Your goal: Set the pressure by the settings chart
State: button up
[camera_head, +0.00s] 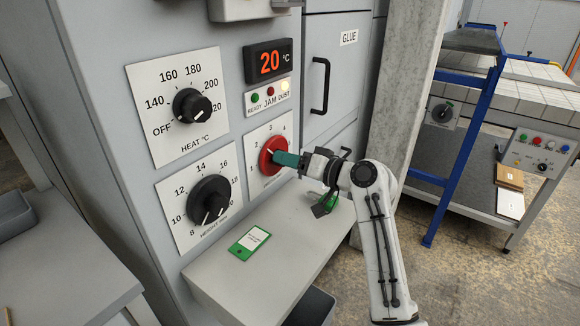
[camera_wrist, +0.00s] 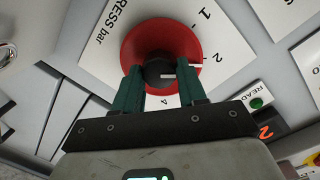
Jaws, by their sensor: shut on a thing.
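The red pressure knob (camera_head: 271,157) is on a white dial plate (camera_head: 256,138) low on the grey machine. In the wrist view the red knob (camera_wrist: 178,36) has a black centre, and a pale mark on its rim lies near the 2. The plate reads "PRESS bar". My gripper (camera_head: 287,160) reaches in from the right, its green fingers closed on the knob's centre; the fingertips (camera_wrist: 160,80) also show in the wrist view. A green-edged card (camera_head: 249,243) with a white label lies on the shelf; its text is too small to read.
The heat knob (camera_head: 192,106) and the height knob (camera_head: 209,200) are to the left. The display (camera_head: 268,62) reads 20 °C. A lamp above the pressure dial glows pale yellow. The grey shelf (camera_head: 240,285) juts out below. A blue-framed cart (camera_head: 465,140) stands at the right.

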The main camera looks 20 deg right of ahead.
jog(key=shift+f+n, duration=0.2)
jog(key=shift+n, duration=0.1)
jog(key=o, duration=1)
jog(key=shift+r, duration=0.15)
jog(key=shift+o, duration=0.2)
jog(key=f+v, duration=0.1)
jog(key=v, duration=0.9)
jog(key=shift+s+d+r, duration=0.25)
jog(key=shift+s+r, duration=0.05)
jog(key=shift+r, duration=0.1)
